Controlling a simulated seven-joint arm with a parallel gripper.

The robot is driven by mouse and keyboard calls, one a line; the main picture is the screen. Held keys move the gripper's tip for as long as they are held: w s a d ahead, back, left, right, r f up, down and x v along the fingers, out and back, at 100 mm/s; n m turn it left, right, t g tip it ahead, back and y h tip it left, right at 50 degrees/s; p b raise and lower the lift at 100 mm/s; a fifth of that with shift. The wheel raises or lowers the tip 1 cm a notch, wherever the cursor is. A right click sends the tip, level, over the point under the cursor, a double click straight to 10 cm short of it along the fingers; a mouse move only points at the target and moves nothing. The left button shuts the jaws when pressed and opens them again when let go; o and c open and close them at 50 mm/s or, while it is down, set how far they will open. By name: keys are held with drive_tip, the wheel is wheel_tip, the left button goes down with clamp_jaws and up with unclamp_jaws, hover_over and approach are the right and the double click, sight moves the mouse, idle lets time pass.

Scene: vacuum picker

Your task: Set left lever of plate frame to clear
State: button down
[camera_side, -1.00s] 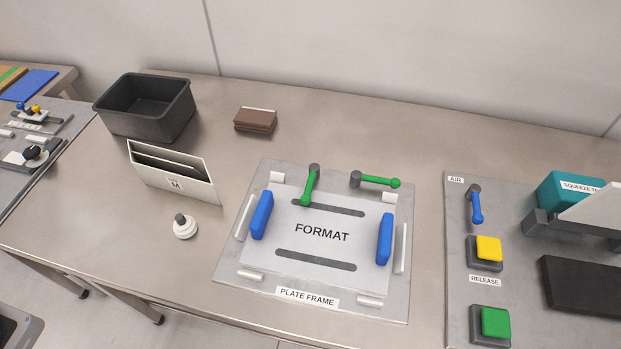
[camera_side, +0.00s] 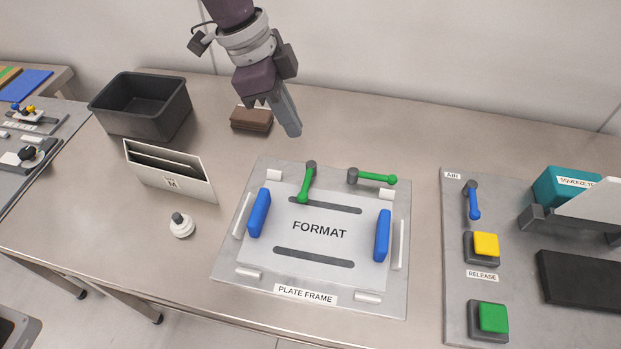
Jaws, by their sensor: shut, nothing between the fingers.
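The plate frame (camera_side: 228,257) is a grey plate on the table with a lighter FORMAT plate (camera_side: 320,252) lying in it. Its left lever (camera_side: 306,185) is green on a dark pivot at the frame's back edge and points toward the front, over the FORMAT plate. The right lever (camera_side: 376,178) is also green and points right along the back edge. Blue handles stand at the left (camera_side: 259,213) and right (camera_side: 382,235) of the FORMAT plate. My gripper (camera_side: 292,130) is shut and empty, in the air behind and above the left lever, apart from it.
A brown block (camera_side: 251,119) lies behind my gripper. A black bin (camera_side: 140,108), a white file holder (camera_side: 171,175) and a small white knob (camera_side: 181,226) are to the left. A panel with a blue air lever (camera_side: 473,200) and yellow and green buttons is on the right.

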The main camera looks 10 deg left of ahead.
drive_tip(key=m, duration=0.2)
hover_over(307, 183)
drive_tip(key=s+d, duration=0.1)
drive_tip(key=d, duration=0.1)
wheel_tip(307, 183, down, 6)
drive_tip(key=r, duration=0.1)
drive_tip(key=shift+a+f+g, duration=0.15)
drive_tip(key=shift+f+g, duration=0.05)
drive_tip(key=shift+g, duration=0.2)
drive_tip(key=shift+f, duration=0.15)
drive_tip(key=x, duration=0.9)
drive_tip(key=shift+d+f, duration=0.25)
drive_tip(key=shift+f, duration=0.1)
drive_tip(key=a, duration=0.2)
drive_tip(key=shift+a+f, duration=0.2)
drive_tip(key=shift+a, duration=0.15)
drive_tip(key=shift+a+f, duration=0.15)
drive_tip(key=shift+a, duration=0.5)
